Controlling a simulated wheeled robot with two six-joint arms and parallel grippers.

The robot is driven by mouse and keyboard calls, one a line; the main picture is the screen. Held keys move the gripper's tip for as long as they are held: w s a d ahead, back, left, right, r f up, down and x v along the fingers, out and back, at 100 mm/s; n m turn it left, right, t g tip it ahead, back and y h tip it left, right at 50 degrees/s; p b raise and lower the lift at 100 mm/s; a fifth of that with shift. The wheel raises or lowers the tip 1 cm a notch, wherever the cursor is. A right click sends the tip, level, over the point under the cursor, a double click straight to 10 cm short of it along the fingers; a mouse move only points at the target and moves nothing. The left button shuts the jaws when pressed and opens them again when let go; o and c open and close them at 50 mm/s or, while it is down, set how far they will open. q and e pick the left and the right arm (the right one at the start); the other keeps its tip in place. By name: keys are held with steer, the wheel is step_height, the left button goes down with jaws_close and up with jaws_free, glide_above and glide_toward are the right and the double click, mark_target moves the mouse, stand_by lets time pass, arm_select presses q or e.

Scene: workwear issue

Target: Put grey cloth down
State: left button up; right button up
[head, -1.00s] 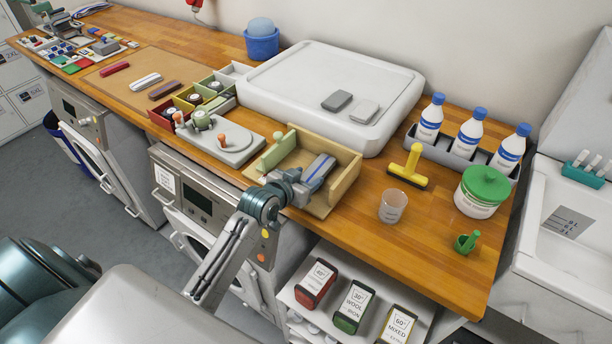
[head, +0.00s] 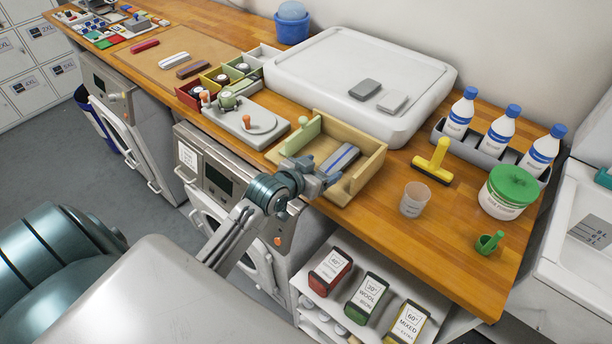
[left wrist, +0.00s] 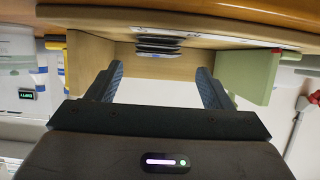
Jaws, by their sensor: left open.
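The grey cloth (head: 341,157), folded with a blue stripe, lies in the wooden open-fronted tray (head: 368,178) on the counter. In the left wrist view the folded grey cloth (left wrist: 158,46) shows as a thin stack between the tray's side walls, beyond my fingers. My left gripper (head: 326,174) is at the tray's open front. Its two fingers are spread and empty in the left wrist view (left wrist: 160,78), with a gap between them and the cloth. My right gripper is in neither view.
A green block (head: 303,133) stands at the tray's left side. A white board (head: 345,75) with two grey pads is behind. A yellow squeegee (head: 434,162) and a clear cup (head: 415,199) stand to the right. Bare counter lies in front of the cup.

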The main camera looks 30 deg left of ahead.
arm_select(q)
steer(key=b+v, duration=0.1)
steer(key=v, duration=0.7)
